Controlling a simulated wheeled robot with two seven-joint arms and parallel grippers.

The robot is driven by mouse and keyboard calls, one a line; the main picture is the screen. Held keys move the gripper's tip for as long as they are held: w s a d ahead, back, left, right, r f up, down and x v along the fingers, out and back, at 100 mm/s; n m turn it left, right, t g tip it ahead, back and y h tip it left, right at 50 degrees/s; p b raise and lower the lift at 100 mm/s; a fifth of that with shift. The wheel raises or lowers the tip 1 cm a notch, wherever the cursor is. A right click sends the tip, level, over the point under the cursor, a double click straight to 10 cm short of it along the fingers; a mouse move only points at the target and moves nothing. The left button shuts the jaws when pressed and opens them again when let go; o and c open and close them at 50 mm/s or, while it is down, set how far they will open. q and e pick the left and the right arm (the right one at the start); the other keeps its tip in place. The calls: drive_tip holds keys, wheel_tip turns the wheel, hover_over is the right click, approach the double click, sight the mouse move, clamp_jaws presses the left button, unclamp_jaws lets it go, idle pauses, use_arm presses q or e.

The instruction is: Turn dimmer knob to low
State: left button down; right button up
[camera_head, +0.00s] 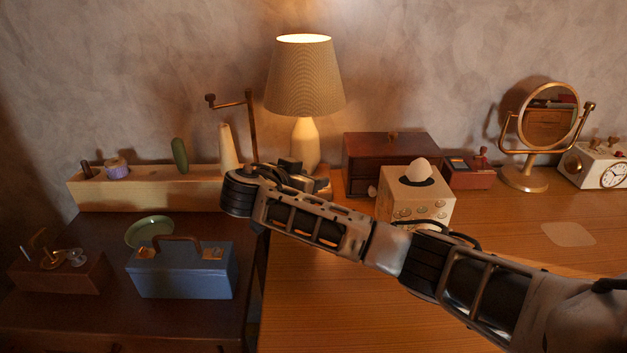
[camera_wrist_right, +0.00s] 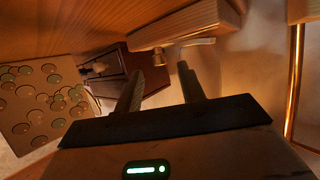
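The table lamp (camera_head: 305,85) is lit, with a ribbed beige shade on a pale body. Its wooden base (camera_head: 323,182) is partly hidden behind my right gripper in the head view. A small brass knob (camera_wrist_right: 156,62) beside a wooden block (camera_wrist_right: 195,28) shows in the right wrist view; it appears to be the dimmer knob. My right gripper (camera_wrist_right: 160,70) has its two fingers apart, with nothing held between them. The knob lies just beyond the fingertips; contact cannot be told. In the head view my right gripper (camera_head: 285,170) is in front of the lamp. My left gripper is out of view.
A tissue box (camera_head: 415,203) and a dark drawer box (camera_head: 390,150) stand right of the lamp. A blue case (camera_head: 182,270) and a green dish (camera_head: 150,230) are at lower left. A wooden planter (camera_head: 140,192) stands behind them. The front tabletop is clear.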

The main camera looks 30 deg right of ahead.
drive_tip(key=shift+x, duration=1.1)
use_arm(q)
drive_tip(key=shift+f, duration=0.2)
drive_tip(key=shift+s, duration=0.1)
use_arm(e)
drive_tip(key=shift+a, duration=0.1)
clamp_jaws()
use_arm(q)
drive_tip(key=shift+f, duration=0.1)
